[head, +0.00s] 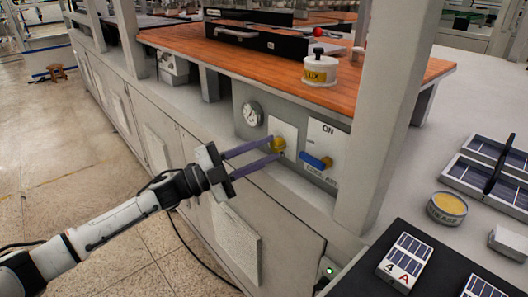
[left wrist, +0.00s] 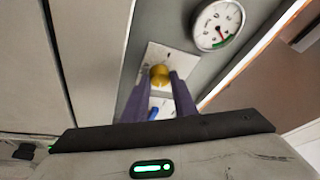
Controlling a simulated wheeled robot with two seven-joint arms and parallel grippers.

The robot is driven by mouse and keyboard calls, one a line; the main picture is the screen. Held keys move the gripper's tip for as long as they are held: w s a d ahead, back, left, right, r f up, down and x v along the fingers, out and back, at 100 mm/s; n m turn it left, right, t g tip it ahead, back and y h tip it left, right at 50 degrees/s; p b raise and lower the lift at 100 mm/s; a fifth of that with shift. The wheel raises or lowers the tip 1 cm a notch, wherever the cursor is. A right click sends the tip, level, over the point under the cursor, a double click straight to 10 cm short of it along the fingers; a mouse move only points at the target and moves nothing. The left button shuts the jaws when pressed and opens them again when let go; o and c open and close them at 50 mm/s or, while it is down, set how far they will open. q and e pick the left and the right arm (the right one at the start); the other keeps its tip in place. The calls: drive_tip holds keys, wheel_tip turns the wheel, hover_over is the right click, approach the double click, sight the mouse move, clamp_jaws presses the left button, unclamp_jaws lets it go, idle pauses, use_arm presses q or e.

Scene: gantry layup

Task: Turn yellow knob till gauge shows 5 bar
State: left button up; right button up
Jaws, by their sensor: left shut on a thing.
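The yellow knob (head: 278,144) sits on a pale plate on the grey panel below the wooden bench top. My left gripper (head: 274,152) reaches in from the left with its two purple fingers shut on the knob. The left wrist view shows the yellow knob (left wrist: 159,75) between the fingertips (left wrist: 160,84). The round white gauge (head: 252,113) is on the same panel, left of and above the knob. In the left wrist view the gauge (left wrist: 218,24) shows a green band and a dark needle with some red, but the numbers are too small to read. My right gripper is not in view.
A blue lever (head: 316,161) on a plate marked ON is close to the right of the knob. A grey upright post (head: 385,120) stands further right. A white labelled pot (head: 320,70) is on the wooden top (head: 240,60). Solar panels lie at the right.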

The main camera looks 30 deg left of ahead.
use_arm(q)
drive_tip(key=shift+r+m+g, duration=0.1)
drive_tip(key=shift+m+g, duration=0.2)
drive_tip(key=shift+m, duration=0.4)
drive_tip(key=o, duration=1)
drive_tip(key=shift+o, duration=0.2)
drive_tip(key=v, duration=1)
drive_tip(key=shift+a+b, duration=0.2)
drive_tip(key=shift+b, duration=0.15)
